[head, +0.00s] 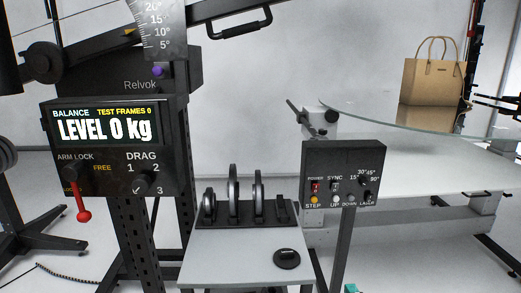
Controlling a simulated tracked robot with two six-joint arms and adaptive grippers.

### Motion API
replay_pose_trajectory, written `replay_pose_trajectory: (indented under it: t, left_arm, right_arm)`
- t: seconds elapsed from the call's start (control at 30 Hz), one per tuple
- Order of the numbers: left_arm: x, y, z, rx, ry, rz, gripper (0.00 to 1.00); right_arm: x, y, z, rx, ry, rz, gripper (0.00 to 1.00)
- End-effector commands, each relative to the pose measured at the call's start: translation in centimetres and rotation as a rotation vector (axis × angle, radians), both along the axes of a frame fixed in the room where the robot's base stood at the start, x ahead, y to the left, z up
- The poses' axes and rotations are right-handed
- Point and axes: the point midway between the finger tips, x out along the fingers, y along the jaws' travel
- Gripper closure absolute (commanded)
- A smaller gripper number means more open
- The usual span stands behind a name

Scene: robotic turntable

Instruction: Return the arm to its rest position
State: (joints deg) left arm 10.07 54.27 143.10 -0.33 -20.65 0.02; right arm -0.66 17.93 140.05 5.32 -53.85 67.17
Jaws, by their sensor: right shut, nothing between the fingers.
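Only a small teal piece (350,288), which seems to be the tip of my right gripper, shows at the bottom edge, below the turntable control box (343,160). It is shut and holds nothing; the rest of it is below the picture. It appears apart from the weights table. My left gripper is not in view. On the left a black balance machine (120,185) has a display (104,125) reading LEVEL 0 kg and TEST FRAMES 0.
A small grey table (225,262) carries a rack of black discs (233,195) and one loose flat disc (287,259). A tan handbag (433,82) stands on a glass turntable (375,117) at the right. Black stand legs (40,240) spread at the far left.

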Motion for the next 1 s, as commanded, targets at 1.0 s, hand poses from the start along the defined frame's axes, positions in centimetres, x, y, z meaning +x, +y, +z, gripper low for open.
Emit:
replay_pose_trajectory:
  t: [1.0]
  left_arm:
    - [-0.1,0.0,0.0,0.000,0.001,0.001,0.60]
  right_arm:
    - [-23.8,8.2,-32.9,-0.596,0.840,1.154,1.00]
